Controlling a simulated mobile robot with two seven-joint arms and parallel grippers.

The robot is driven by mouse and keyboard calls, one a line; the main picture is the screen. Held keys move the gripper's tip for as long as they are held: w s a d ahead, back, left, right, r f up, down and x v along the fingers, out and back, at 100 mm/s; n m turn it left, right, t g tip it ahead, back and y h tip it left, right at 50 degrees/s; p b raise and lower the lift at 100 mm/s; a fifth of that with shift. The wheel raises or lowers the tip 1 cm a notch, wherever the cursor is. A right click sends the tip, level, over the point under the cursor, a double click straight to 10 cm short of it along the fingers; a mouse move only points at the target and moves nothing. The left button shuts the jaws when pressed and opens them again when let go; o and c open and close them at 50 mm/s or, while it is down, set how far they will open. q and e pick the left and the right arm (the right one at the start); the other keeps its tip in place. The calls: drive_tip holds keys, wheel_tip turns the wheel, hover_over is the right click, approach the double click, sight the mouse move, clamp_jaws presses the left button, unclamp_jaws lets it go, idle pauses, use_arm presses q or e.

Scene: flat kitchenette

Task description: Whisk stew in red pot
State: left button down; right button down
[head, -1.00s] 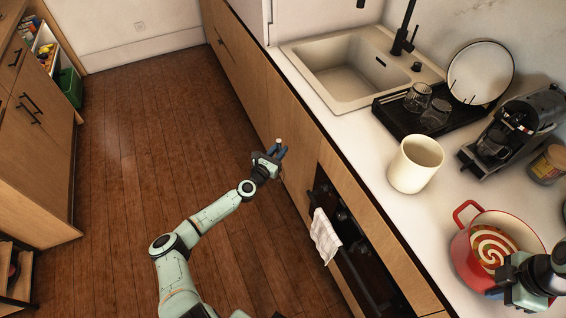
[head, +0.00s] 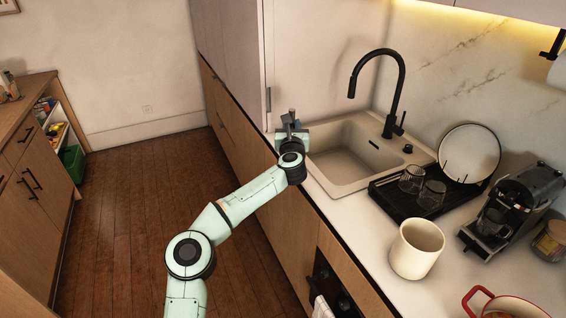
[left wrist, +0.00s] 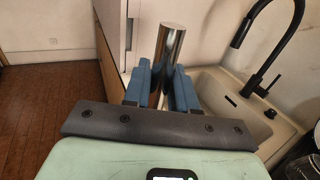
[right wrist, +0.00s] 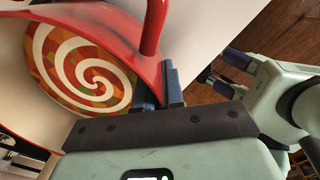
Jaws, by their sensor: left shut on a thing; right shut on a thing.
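The red pot (head: 505,306) is at the lower right edge of the head view, mostly cut off. The right wrist view shows the pot's red rim and handle (right wrist: 154,25) close up, with stew (right wrist: 85,68) bearing a white spiral inside. My right gripper (right wrist: 172,85) is shut at the pot's rim; it is out of the head view. My left gripper (head: 291,128) is raised by the counter's edge, left of the sink. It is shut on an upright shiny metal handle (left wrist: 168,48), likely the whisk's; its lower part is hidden.
The sink (head: 345,160) with a black tap (head: 400,85) lies right of my left gripper. A black drying rack (head: 400,202) with glasses and a plate, a cream mug (head: 416,248) and a coffee machine (head: 518,205) stand on the counter. The floor at left is clear.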

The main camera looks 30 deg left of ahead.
use_arm(q)
drive_tip(key=d+r, duration=0.9)
drive_tip(key=s+d+m+t+h, duration=0.15)
drive_tip(key=d+m+h, duration=1.1)
drive_tip(key=d, duration=1.55)
drive_tip(key=s+d+r+m+g+h, duration=0.2)
drive_tip(key=s+d+m+g+h, duration=0.25)
drive_tip(key=s+d, duration=0.4)
drive_tip(key=s+d+r+m+g+h, duration=0.1)
drive_tip(key=s+d+m+g+h, duration=0.35)
drive_tip(key=d, duration=0.75)
drive_tip(key=s+d+r+m+g+h, duration=0.2)
drive_tip(key=s+d+g+h, duration=0.4)
drive_tip(key=s+d, duration=0.35)
wheel_tip(320, 180, down, 14)
drive_tip(key=w+d+m+g, duration=0.1)
drive_tip(key=w, duration=0.1)
drive_tip(key=shift+d+f, duration=0.15)
drive_tip(key=shift+d, duration=0.05)
drive_tip(key=shift+g, duration=0.25)
